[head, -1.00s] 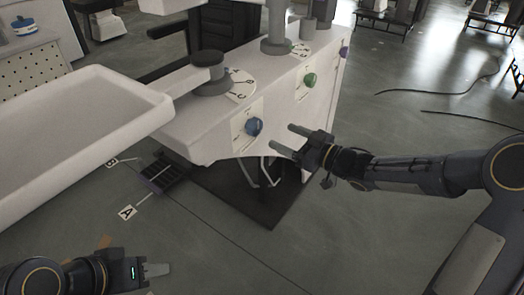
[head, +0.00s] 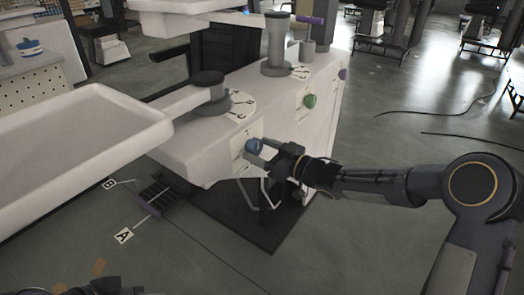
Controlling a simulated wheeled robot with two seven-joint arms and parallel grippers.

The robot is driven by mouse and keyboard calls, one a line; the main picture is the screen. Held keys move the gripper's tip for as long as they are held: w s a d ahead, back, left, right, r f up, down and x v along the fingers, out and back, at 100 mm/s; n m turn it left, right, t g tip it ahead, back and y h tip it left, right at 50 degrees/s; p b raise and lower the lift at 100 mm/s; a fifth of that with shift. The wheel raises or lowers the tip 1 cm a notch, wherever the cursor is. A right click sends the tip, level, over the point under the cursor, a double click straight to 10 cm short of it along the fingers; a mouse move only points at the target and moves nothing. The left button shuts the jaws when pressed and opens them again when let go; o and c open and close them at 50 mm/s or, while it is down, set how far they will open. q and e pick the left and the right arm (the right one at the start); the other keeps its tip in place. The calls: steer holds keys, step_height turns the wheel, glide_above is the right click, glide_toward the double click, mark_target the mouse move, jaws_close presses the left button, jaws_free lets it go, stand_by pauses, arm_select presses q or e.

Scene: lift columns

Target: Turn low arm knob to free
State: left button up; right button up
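The blue knob (head: 254,146) sits on a pale label plate on the front of the white column housing, below the low arm's dial (head: 241,104). The low arm carries a large white tray (head: 85,125) on the left. My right gripper (head: 257,154) is at the blue knob, its fingers apart with the knob between or just in front of their tips. I cannot tell whether they touch it. The label's markings are too small to read. My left gripper (head: 118,289) barely shows at the bottom left edge, its fingers mostly out of frame.
A green knob (head: 310,101) and a purple knob (head: 343,74) are further right on the same housing. A black pedal (head: 157,196) lies on the floor near signs A (head: 124,236) and B (head: 109,184). The floor at right is open, with cables.

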steer(key=c, duration=0.8)
steer(key=n+b, duration=0.2)
steer(key=n, duration=0.1)
steer(key=shift+f+n, duration=0.15)
steer(key=shift+n, duration=0.15)
steer(key=n+b, duration=0.3)
steer(key=n, duration=0.2)
steer(key=shift+n+b, duration=0.3)
steer(key=shift+b, duration=0.1)
steer(key=n+b, duration=0.3)
steer(key=n, duration=0.2)
steer(key=shift+n+b, duration=1.1)
steer(key=shift+n, duration=0.7)
steer(key=o, duration=0.9)
